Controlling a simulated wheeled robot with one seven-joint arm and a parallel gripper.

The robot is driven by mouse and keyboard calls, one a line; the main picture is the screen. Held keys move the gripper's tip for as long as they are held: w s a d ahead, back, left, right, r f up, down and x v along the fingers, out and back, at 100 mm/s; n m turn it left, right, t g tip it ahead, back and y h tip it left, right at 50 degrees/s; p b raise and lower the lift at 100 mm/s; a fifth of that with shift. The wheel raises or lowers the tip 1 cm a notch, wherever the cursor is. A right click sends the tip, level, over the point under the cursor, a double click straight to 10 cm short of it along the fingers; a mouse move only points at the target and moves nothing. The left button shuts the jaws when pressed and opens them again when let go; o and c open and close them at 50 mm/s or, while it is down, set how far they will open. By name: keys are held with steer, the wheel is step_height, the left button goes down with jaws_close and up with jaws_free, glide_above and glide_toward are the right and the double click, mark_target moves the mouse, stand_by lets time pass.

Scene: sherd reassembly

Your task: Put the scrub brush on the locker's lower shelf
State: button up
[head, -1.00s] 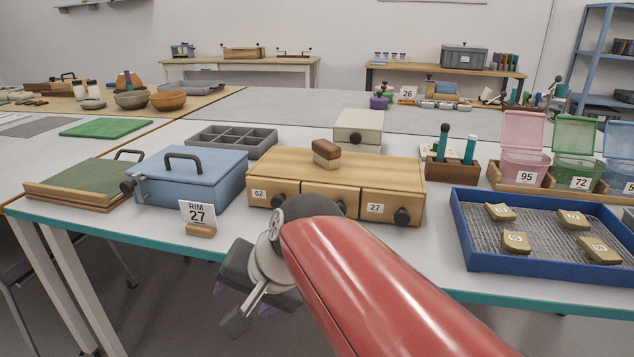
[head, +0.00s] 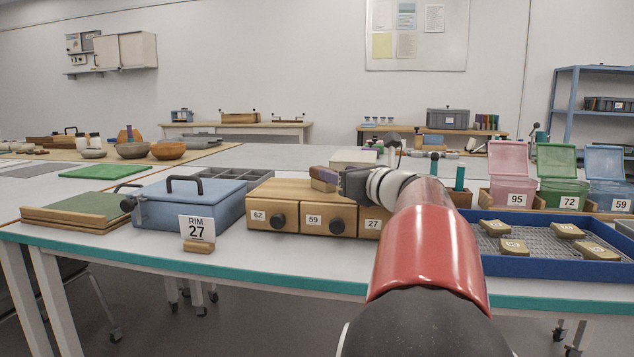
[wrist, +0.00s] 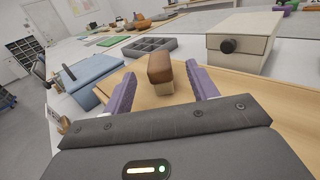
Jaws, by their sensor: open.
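The scrub brush, a brown block with paler bristles (head: 321,185), rests on top of the wooden drawer box (head: 286,194). My gripper (head: 338,180) is at the brush's right side in the head view and partly covers it. In the wrist view the brush (wrist: 160,68) shows between the two purple fingertips of my gripper (wrist: 160,72), with a gap on both sides. The fingers are open and not closed on it. I cannot tell for sure which thing is the locker; a blue open shelf unit (head: 567,101) stands at the far right.
A blue lidded case (head: 190,203) and a RIM 27 card (head: 197,228) are left of the drawer box. A blue tray of sherds (head: 560,268) and coloured bins (head: 508,160) are to the right. A cream box (wrist: 240,40) stands behind. A cabinet (head: 124,50) hangs on the wall.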

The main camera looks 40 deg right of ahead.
steer(key=w, duration=0.7)
steer(key=shift+w+d+f, duration=0.1)
steer(key=shift+d+f, duration=0.05)
steer(key=c, duration=1.2)
steer(key=shift+o, duration=0.2)
